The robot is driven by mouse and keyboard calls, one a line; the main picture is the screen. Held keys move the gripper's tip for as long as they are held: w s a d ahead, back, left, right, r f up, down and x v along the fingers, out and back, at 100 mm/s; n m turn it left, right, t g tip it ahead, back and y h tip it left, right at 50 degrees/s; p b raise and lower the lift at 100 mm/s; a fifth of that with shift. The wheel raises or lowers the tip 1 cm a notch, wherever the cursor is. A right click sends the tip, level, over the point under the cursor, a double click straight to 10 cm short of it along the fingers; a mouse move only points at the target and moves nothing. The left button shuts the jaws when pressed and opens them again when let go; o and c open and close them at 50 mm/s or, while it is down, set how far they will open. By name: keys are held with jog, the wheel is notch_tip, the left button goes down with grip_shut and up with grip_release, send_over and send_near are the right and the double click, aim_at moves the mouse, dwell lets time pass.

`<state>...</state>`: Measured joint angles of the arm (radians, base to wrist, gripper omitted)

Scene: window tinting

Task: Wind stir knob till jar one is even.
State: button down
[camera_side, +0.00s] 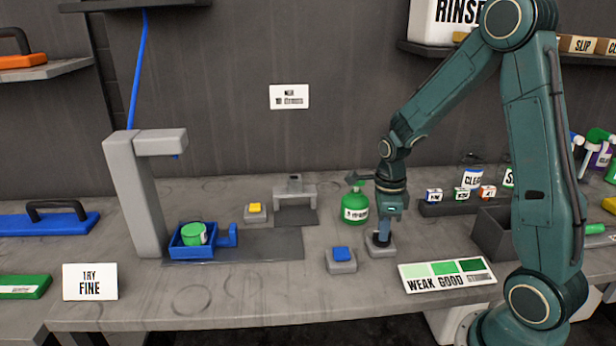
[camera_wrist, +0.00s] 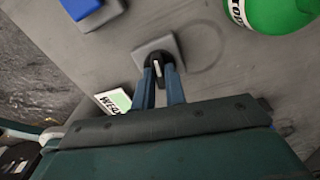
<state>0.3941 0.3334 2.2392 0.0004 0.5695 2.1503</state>
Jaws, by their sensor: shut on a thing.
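The stir knob (camera_wrist: 158,67) is black with a white pointer line and sits on a grey square base; it also shows in the side view on its grey base (camera_side: 381,251). My gripper (camera_wrist: 158,82) points down and is shut on the knob, with a blue finger on each side. In the side view my gripper (camera_side: 384,237) hides most of the knob. A small green jar (camera_side: 194,234) sits tilted in a blue holder (camera_side: 186,252) at the foot of a grey stand. I cannot read a number on it, nor see whether its contents are even.
A green bottle (camera_side: 355,206) stands close behind my gripper. A blue button (camera_side: 341,254) is left of the knob, and a yellow button (camera_side: 255,208) farther back. A WEAK-to-GOOD colour card (camera_side: 447,275) lies in front right.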

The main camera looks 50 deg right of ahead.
jog(key=shift+m, duration=0.4)
jog(key=c, duration=1.4)
grip_release()
jog(key=shift+c, duration=0.2)
jog(key=shift+r, duration=0.1)
notch_tip(320, 180, up, 14)
jog(key=shift+a, duration=0.1)
